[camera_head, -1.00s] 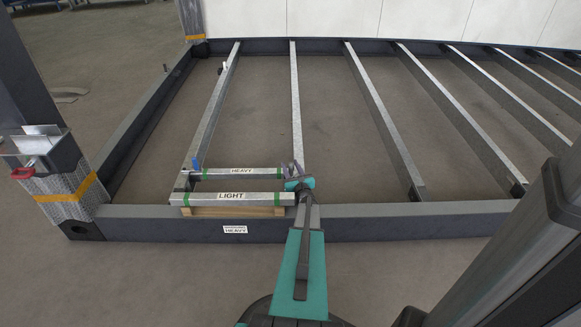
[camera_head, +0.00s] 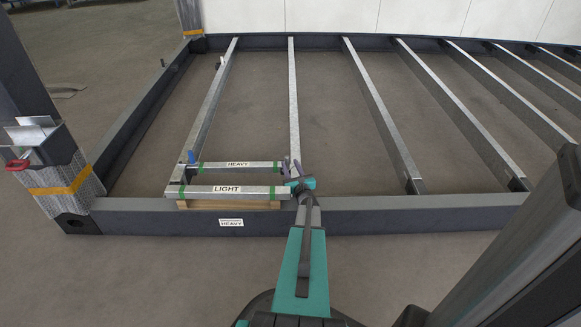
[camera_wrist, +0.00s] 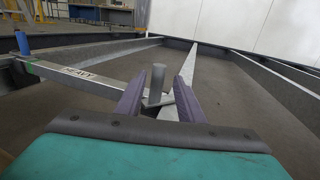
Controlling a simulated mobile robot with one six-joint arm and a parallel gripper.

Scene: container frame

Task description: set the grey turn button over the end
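The grey turn button shows in the wrist view as an upright round post (camera_wrist: 157,84) on a flat plate, at the right end of the bar marked HEAVY (camera_wrist: 82,76). My gripper (camera_wrist: 158,92) has its two purple fingers on either side of the post, with a narrow gap showing on each side. In the head view my gripper (camera_head: 292,168) is at the right ends of the HEAVY bar (camera_head: 240,165) and the LIGHT bar (camera_head: 226,190). A blue turn button (camera_head: 191,157) stands at the HEAVY bar's left end.
The dark front beam (camera_head: 400,213) of the frame runs between my base and the bars. Long metal cross beams (camera_head: 293,105) run to the back. A wooden block (camera_head: 230,204) lies under the LIGHT bar. A corner post with a red clamp (camera_head: 18,164) stands at left.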

